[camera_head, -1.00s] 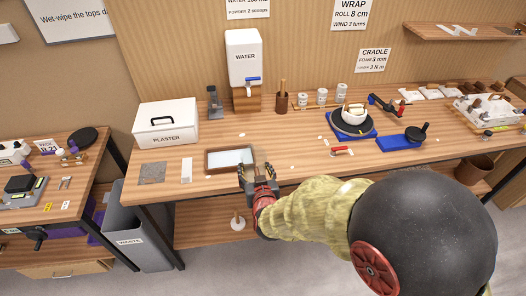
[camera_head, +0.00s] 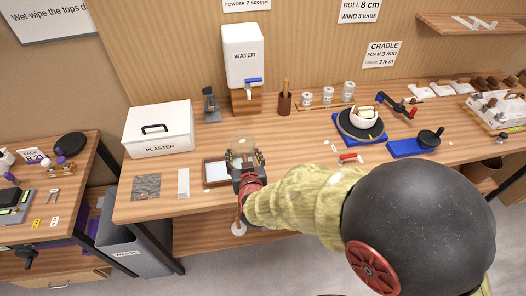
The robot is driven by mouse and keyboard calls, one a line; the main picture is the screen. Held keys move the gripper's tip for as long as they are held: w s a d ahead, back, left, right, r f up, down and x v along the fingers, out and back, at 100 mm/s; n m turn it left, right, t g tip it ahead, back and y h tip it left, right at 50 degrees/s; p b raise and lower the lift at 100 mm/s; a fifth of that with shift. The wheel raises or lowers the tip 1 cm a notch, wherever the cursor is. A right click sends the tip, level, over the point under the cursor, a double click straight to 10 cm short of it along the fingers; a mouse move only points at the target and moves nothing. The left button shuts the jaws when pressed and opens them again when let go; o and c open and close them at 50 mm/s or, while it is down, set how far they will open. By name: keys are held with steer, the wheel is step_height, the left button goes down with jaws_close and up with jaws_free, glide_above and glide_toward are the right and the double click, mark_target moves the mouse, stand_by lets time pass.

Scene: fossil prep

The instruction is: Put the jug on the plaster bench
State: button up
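A clear, see-through jug (camera_head: 241,144) shows faintly at the fingertips of my gripper (camera_head: 245,160). My gripper appears closed around it, though the fingers and the jug's lower part overlap and are hard to make out. The jug appears above the plaster bench (camera_head: 300,140), in front of the water tank and partly over a shallow wood-framed tray (camera_head: 212,172). I cannot tell the height of the jug above the bench top.
The white plaster box (camera_head: 158,130) stands at the left, with a grey mat (camera_head: 147,187) and a white strip (camera_head: 183,183) in front. The water tank (camera_head: 242,55) is behind. A turntable with a bowl (camera_head: 362,118) and a blue tray (camera_head: 408,148) lie right.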

steer(key=shift+w+d+f+b, duration=0.45)
steer(key=shift+w+d+f, duration=0.6)
steer(key=shift+w+f, duration=1.15)
steer(key=shift+w+d+f+b, duration=0.45)
steer(key=shift+w+d+f, duration=0.6)
steer(key=shift+w+f, duration=1.1)
steer(key=shift+w+d+f+b, duration=0.45)
steer(key=shift+w+d+f, duration=0.6)
steer(key=shift+w+f, duration=1.1)
steer(key=shift+f, duration=0.1)
steer(key=o, duration=1.7)
steer(key=shift+r, duration=0.2)
